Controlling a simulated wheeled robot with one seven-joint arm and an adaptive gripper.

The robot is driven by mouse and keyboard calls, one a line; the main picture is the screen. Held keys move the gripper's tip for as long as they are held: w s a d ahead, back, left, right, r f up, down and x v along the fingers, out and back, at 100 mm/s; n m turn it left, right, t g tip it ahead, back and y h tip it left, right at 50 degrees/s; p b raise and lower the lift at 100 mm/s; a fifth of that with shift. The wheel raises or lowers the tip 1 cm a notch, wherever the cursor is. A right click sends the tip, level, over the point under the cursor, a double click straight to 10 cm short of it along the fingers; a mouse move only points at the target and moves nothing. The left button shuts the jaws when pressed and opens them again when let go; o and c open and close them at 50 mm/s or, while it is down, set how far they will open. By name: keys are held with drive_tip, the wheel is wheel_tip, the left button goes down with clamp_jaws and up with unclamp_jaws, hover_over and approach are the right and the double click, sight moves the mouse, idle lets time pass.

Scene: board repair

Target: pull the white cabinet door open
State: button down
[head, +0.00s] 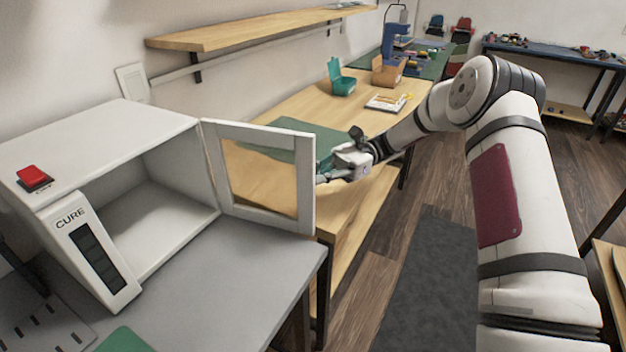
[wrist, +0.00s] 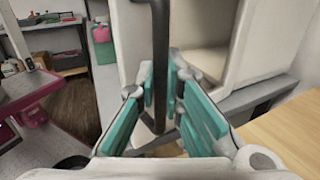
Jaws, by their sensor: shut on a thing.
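The white cabinet (head: 160,128), marked CURE, stands on a grey table at the left with its inside open to view. Its white framed door (head: 306,190) with a clear window is swung wide open, hinged at the cabinet's right edge. My gripper (head: 325,177) is at the outer side of the door's free edge. In the wrist view, my gripper (wrist: 162,92) is shut on a dark upright bar handle (wrist: 160,45), with a teal-padded finger on each side. The door (wrist: 132,40) shows behind the handle. The handle is hidden in the head view.
A red button (head: 32,176) sits on the cabinet top. A wooden bench (head: 290,108) behind the door holds a green mat (head: 285,133), a teal bin (head: 343,85) and a brown bin (head: 388,72). A wooden shelf (head: 250,30) hangs above. Dark floor is clear beside my arm.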

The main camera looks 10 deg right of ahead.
idle(0.3)
drive_tip(key=c, duration=1.7)
unclamp_jaws()
drive_tip(key=v, duration=1.2)
drive_tip(key=shift+d, duration=0.1)
